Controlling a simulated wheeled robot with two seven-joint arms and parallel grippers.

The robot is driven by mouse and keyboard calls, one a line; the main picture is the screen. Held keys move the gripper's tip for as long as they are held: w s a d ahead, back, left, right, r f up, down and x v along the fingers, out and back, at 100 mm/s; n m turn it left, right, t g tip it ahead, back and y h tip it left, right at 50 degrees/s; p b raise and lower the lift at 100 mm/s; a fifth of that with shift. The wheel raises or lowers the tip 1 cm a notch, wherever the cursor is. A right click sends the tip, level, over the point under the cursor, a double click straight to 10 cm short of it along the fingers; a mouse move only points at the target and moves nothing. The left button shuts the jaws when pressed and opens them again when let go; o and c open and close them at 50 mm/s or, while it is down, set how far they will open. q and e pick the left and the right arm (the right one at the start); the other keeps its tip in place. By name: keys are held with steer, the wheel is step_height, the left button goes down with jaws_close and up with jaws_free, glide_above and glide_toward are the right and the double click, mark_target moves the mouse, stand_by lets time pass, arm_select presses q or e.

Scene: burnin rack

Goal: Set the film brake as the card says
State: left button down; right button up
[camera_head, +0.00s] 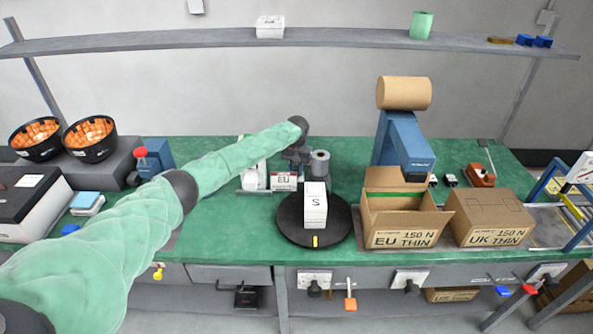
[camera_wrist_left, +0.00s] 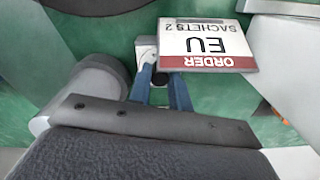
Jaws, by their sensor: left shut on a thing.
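The order card (camera_head: 284,181) stands on the green bench. In the left wrist view it (camera_wrist_left: 207,45) appears upside down and reads ORDER, EU, SACHETS 2. My left gripper (camera_head: 297,160) is low behind the card, beside a grey roll (camera_head: 320,163). In the left wrist view its blue fingers (camera_wrist_left: 161,88) are shut on a small dark part (camera_wrist_left: 160,78), in front of a white piece (camera_wrist_left: 147,47). The dark part is mostly hidden, and I cannot tell whether it is the film brake or how it is set. My right gripper is not in view.
A black turntable (camera_head: 290,232) holds a white stack marked S (camera_head: 315,206). An open EU 150 N THIN carton (camera_head: 400,228) and a UK 150 N THIN carton (camera_head: 490,219) stand right. A blue machine (camera_head: 405,147) bears a tan roll (camera_head: 403,93). A shelf (camera_head: 150,41) runs above.

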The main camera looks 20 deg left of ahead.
arm_select(q)
steer(key=shift+m, duration=1)
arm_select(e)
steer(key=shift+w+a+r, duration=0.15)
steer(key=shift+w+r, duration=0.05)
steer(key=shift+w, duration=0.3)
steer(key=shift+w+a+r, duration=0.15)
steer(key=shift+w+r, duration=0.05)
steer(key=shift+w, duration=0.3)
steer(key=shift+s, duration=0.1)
arm_select(q)
steer(key=c, duration=1.3)
jaws_free()
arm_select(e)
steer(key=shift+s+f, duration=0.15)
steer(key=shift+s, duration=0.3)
arm_select(q)
steer(key=shift+r, duration=0.1)
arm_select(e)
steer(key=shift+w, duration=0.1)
